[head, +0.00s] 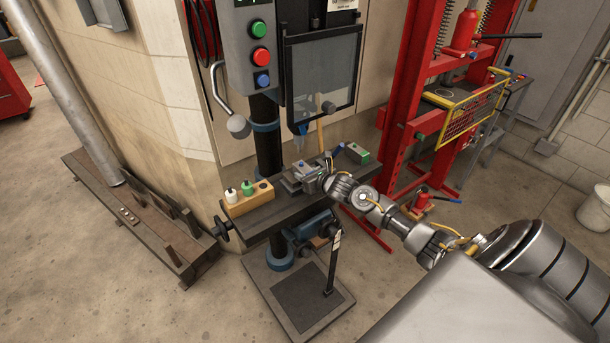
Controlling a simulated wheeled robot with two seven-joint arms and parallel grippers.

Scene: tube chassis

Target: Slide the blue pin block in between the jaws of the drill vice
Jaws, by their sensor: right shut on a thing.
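The drill vice (291,186), dark grey metal, sits on the drill press table. A small grey block with a blue spot on top, which I take as the blue pin block (303,166), is at the vice jaws. My right gripper (321,172) comes in from the right and is shut on this block at its right side. The block looks close to the jaws, but at this size I cannot tell how far in between them it is. The gripper hides part of the vice's right side. My left gripper is not in view.
The drill press table (259,221) also bears a wooden holder (248,203) with white and green bottles at left and a green-topped block (355,153) at right. A red press frame (412,110) stands at right.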

